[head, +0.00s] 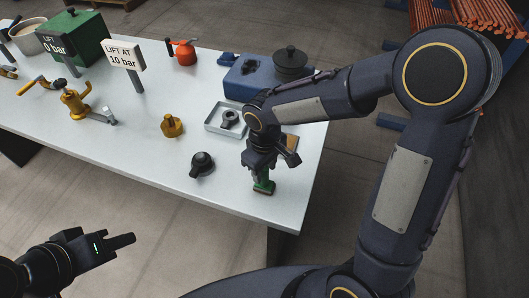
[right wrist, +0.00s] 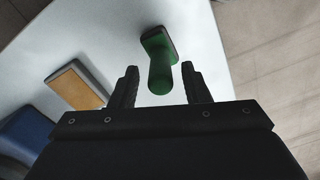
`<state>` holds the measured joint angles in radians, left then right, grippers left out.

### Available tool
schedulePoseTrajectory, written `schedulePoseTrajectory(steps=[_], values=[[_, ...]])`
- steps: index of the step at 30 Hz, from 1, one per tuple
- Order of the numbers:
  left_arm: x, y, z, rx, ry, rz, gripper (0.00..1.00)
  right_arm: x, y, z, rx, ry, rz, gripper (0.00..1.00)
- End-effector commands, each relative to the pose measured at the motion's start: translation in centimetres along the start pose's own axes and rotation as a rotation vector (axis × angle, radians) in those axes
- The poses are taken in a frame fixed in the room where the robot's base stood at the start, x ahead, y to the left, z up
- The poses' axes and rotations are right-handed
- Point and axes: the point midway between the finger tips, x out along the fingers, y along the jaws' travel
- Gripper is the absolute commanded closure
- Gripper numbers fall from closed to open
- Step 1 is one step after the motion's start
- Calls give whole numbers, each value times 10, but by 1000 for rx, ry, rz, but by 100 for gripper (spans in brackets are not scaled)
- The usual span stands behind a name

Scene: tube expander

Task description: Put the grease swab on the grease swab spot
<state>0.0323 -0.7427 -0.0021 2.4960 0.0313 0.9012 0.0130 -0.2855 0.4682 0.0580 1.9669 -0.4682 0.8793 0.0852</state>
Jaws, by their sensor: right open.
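The green-handled tool, which looks like the grease swab (head: 263,184), stands on the white table near its front right corner, with a dark pad at its base. It also shows in the right wrist view (right wrist: 160,66), its green handle pointing toward my gripper. My right gripper (head: 262,168) is open above it, with the handle between its fingers (right wrist: 160,82) and a gap on both sides. A tan rectangle with a grey border (right wrist: 76,84), possibly the grease swab spot, lies beside it; my right arm partly covers it in the head view. My left gripper (head: 122,241) is off the table's front edge.
A grey tray with a ring-shaped part (head: 229,118), a black knobbed part (head: 202,163) and a brass fitting (head: 172,126) stand left of my right gripper. A blue block with a black pot (head: 290,64) is behind. The table's front edge (head: 287,226) is close.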

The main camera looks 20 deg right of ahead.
Motion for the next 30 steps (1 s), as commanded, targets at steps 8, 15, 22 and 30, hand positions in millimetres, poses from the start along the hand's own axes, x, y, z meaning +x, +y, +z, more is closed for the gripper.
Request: schedulePoseTrajectory(steps=[8, 15, 22, 30], values=[[1, 0, 1, 0, -1, 0, 64, -62, 0, -1, 1, 7, 1, 58], [1, 0, 1, 0, -1, 0, 64, -97, 0, 0, 0, 2, 0, 58], [1, 0, 1, 0, -1, 0, 64, -105, 0, 2, 4, 2, -2, 58], [1, 0, 1, 0, -1, 0, 64, -127, 17, 70, 211, 149, -74, 58]])
